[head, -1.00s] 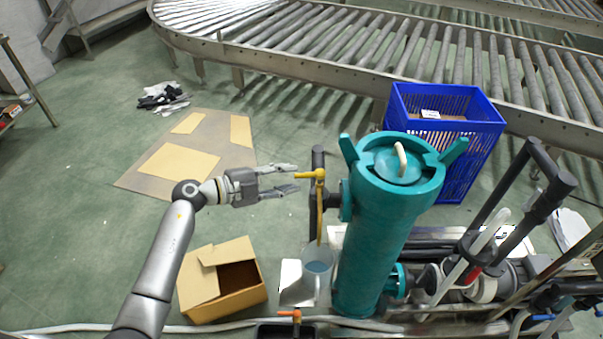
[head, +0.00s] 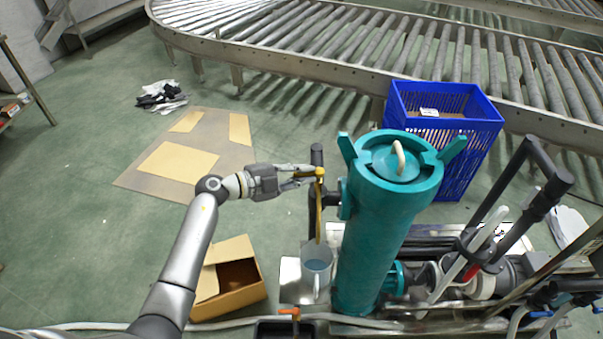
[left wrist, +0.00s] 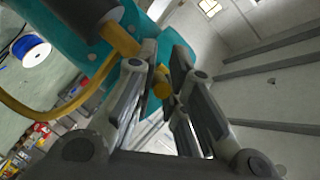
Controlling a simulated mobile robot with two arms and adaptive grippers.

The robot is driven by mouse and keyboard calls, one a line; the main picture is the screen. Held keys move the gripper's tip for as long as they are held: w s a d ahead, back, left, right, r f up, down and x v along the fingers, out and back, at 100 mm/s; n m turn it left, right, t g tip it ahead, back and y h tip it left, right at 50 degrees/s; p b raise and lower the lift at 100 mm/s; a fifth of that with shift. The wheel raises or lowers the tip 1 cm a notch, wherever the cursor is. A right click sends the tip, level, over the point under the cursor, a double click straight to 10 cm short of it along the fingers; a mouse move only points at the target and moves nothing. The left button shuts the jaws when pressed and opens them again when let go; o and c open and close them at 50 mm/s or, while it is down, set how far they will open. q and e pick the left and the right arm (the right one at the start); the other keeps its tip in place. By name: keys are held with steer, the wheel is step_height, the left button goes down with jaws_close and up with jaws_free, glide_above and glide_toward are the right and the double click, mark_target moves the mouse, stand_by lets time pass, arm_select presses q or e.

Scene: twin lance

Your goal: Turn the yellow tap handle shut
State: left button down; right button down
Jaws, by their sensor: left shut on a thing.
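The yellow tap handle (head: 308,173) sits at the top of a black pipe beside the teal filter vessel (head: 385,220). My left gripper (head: 306,176) comes in from the left and is shut on the handle. In the left wrist view the yellow handle (left wrist: 162,86) lies between the two fingers of my left gripper (left wrist: 166,82). A yellow hose (head: 319,212) hangs from the tap toward a translucent jug (head: 316,262) below. My right gripper does not show.
An open cardboard box (head: 232,283) stands on the floor at the lower left. A blue crate (head: 450,130) stands behind the vessel, before the roller conveyor (head: 300,40). A second tap with an orange handle (head: 289,311) is at the bottom.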

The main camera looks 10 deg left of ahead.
arm_select(q)
steer(key=shift+w+a+m+g+h+b, duration=0.1)
steer(key=shift+w+m+g+h+b, duration=0.2)
steer(key=shift+m+g+h+b, duration=0.55)
steer(key=shift+g, duration=0.25)
steer(key=c, duration=1.5)
jaws_free()
steer(key=v, duration=1.2)
